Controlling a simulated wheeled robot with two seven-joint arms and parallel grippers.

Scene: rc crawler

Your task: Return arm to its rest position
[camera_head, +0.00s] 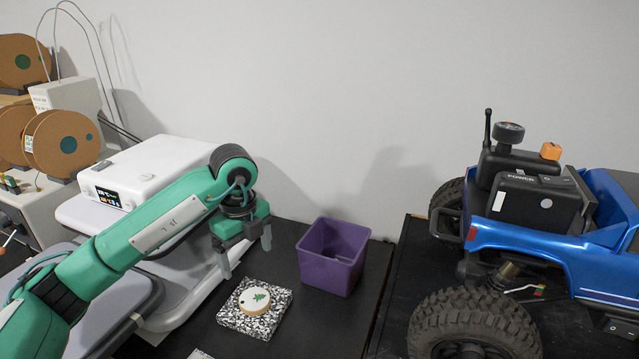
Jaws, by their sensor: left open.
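My left arm is green and reaches in from the lower left. Its left gripper (246,260) points down with its two fingers apart, open and empty. It hangs above and behind a speckled black-and-white block (237,323), left of a purple bin (331,257). A round pale disc with a green tree mark (258,297) lies on the speckled block, apart from the fingers. My right gripper does not show.
A blue RC crawler (550,250) with big black tires stands on the right, carrying a black power box (527,201). A white machine with a small display (150,170) and cardboard spools (65,140) stand at the left. A plain wall closes the back.

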